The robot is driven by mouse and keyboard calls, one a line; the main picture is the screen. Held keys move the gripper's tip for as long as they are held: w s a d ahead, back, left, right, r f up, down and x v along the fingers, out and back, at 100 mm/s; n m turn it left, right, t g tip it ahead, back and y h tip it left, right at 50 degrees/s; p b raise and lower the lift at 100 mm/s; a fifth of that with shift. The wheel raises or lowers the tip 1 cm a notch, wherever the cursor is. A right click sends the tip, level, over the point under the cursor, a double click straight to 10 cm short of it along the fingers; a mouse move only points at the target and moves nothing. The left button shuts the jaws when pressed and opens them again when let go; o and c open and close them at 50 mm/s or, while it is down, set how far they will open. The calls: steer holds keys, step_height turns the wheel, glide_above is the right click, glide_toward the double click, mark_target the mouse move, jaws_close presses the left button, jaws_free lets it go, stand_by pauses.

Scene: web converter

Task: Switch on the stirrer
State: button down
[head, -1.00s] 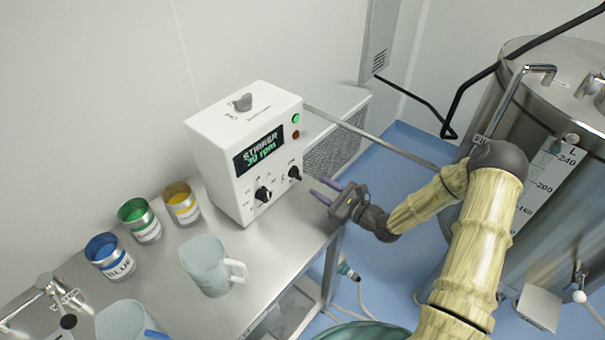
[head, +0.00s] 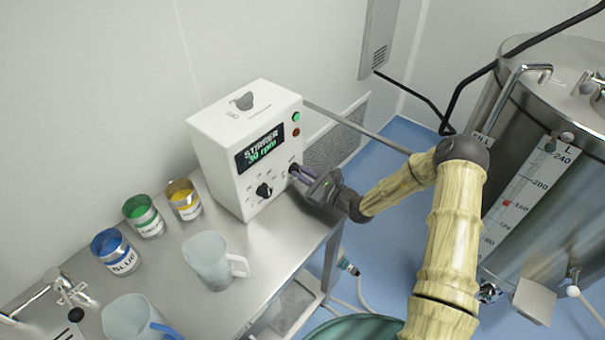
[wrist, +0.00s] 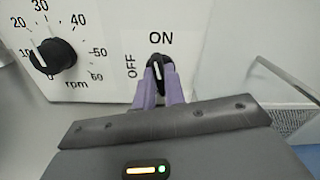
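The stirrer control box (head: 245,150) is a white box on the steel table, its lit display (head: 260,152) reading "STIRRER" and an rpm value. Its small black OFF/ON knob (wrist: 159,68) shows in the wrist view, with ON printed above it and OFF to its left. The knob's white mark points roughly up, leaning slightly left. My gripper (wrist: 160,76) has its two purple fingers on either side of the knob, seemingly touching it. In the head view my gripper (head: 301,174) hides this knob.
A black rpm dial (wrist: 54,56) is left of the switch. Green (head: 296,116) and dark red (head: 296,132) round buttons or lamps sit above. A clear jug (head: 208,262) and blue (head: 115,251), green (head: 143,216) and yellow (head: 184,199) cups stand on the table. A steel tank (head: 545,150) is at right.

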steer(key=shift+m+p, duration=0.5)
steer(key=shift+m, duration=1)
steer(key=c, duration=1.5)
jaws_free()
steer(key=shift+o, duration=0.2)
steer(key=b+v, duration=0.4)
steer(key=v, duration=1.3)
steer(key=shift+s, duration=0.25)
steer(key=shift+d, duration=0.1)
